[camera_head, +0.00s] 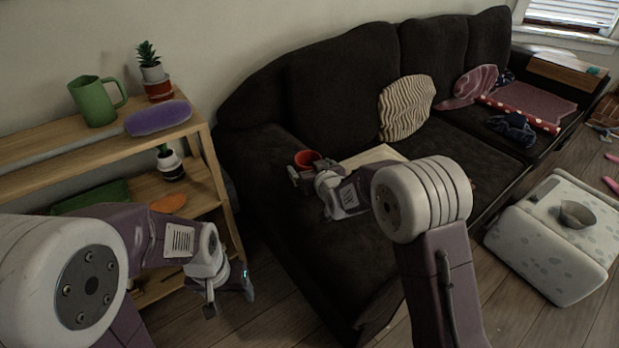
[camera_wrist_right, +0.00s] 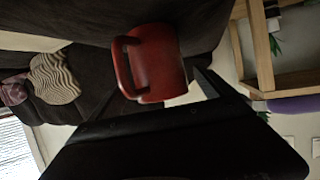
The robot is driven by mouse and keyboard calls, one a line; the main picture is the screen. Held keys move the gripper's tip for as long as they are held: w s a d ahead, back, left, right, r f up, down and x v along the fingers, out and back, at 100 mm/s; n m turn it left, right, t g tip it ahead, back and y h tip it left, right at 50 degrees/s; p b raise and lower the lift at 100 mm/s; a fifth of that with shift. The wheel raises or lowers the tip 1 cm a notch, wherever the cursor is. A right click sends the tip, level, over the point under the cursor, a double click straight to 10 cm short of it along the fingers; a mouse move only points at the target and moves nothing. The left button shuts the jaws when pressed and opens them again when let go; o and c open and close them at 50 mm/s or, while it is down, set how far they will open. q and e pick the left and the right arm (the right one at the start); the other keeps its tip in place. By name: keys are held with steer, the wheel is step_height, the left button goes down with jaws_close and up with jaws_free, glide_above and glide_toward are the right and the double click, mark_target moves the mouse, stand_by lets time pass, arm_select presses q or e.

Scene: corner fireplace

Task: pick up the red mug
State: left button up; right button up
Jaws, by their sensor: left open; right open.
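The red mug (camera_head: 307,157) is at the left end of the dark sofa, partly hidden behind my right gripper (camera_head: 309,173). In the right wrist view the red mug (camera_wrist_right: 160,62) is close ahead of the open jaws, with its handle towards the left of the picture. One dark finger reaches up just right of the mug. I cannot tell whether the gripper touches it. My left gripper (camera_head: 230,297) is open and empty, low in front of the wooden shelf, away from the mug.
The dark sofa (camera_head: 335,240) holds a striped cushion (camera_head: 407,108) and cloths. A wooden shelf (camera_head: 100,150) at left carries a green mug (camera_head: 97,101), a purple object (camera_head: 158,118) and potted plants. A pale pouf (camera_head: 550,250) with a bowl (camera_head: 577,214) stands at right.

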steer(key=shift+x, duration=1.05)
steer(key=shift+s, duration=0.1)
steer(key=c, duration=1.8)
steer(key=w+d+r+p, duration=0.4)
steer(key=d+r+p, duration=0.4)
steer(key=d+r, duration=0.3)
